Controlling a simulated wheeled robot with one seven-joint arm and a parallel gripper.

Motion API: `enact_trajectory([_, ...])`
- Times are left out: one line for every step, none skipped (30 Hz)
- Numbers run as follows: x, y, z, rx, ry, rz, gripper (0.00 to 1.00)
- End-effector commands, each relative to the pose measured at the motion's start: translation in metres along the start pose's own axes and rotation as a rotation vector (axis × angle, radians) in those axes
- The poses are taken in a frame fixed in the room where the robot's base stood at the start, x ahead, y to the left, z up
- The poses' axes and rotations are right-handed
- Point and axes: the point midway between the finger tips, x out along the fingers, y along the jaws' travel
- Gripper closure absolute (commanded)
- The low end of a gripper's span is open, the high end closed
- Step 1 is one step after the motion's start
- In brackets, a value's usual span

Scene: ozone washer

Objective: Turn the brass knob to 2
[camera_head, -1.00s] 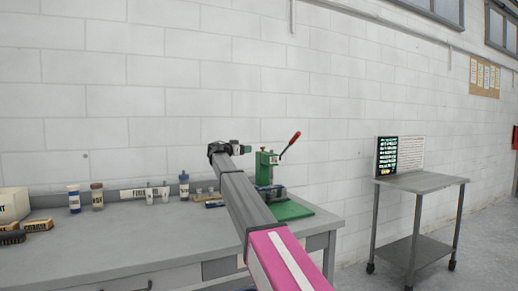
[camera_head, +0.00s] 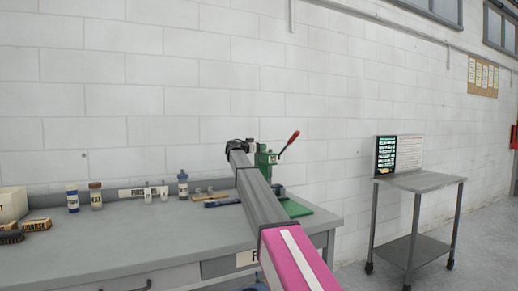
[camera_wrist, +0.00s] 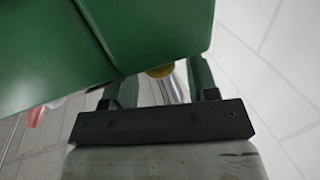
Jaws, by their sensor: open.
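In the wrist view my gripper (camera_wrist: 164,82) has its two fingers apart. A small rounded brass-coloured piece (camera_wrist: 160,71), likely the brass knob, shows between the fingers, with a shiny metal cylinder (camera_wrist: 178,87) beside it. Whether the fingers touch either one cannot be told. The large green body of the machine (camera_wrist: 60,60) fills the upper left and hides part of the knob. No number marks are visible. In the head view the green machine (camera_head: 265,160) with a red-tipped lever stands on the bench. My arm reaches to its left side, and my fingers are hard to make out.
The grey bench (camera_head: 180,238) carries bottles (camera_head: 96,195), a dark bottle (camera_head: 183,185) and small tools (camera_head: 222,203) left of the machine. The white wall is close behind.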

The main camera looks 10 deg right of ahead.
Motion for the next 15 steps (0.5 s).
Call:
enact_trajectory([0.0, -0.0001, 0.0, 0.0, 0.0, 0.0, 0.46])
enact_trajectory([-0.0001, -0.0001, 0.0001, 0.0, 0.0, 0.0, 0.46])
enact_trajectory([-0.0002, -0.0001, 0.0001, 0.0, 0.0, 0.0, 0.46])
enact_trajectory([-0.0002, -0.0001, 0.0001, 0.0, 0.0, 0.0, 0.46])
enact_trajectory([-0.0003, -0.0001, 0.0001, 0.0, 0.0, 0.0, 0.5])
enact_trajectory([-0.0003, -0.0001, 0.0001, 0.0, 0.0, 0.0, 0.63])
enact_trajectory([-0.0003, -0.0001, 0.0001, 0.0, 0.0, 0.0, 0.72])
enact_trajectory([-0.0004, -0.0001, 0.0001, 0.0, 0.0, 0.0, 0.82])
enact_trajectory([-0.0004, -0.0001, 0.0001, 0.0, 0.0, 0.0, 0.93])
enact_trajectory([-0.0005, -0.0001, 0.0001, 0.0, 0.0, 0.0, 0.93])
enact_trajectory([-0.0005, -0.0001, 0.0001, 0.0, 0.0, 0.0, 0.93])
enact_trajectory([-0.0005, -0.0001, 0.0001, 0.0, 0.0, 0.0, 0.93])
enact_trajectory([-0.0005, -0.0002, 0.0001, 0.0, 0.0, 0.0, 0.92])
enact_trajectory([-0.0004, -0.0003, 0.0001, 0.0, 0.0, 0.002, 0.92])
enact_trajectory([-0.0005, -0.0005, 0.0, 0.0, 0.0, 0.004, 0.92])
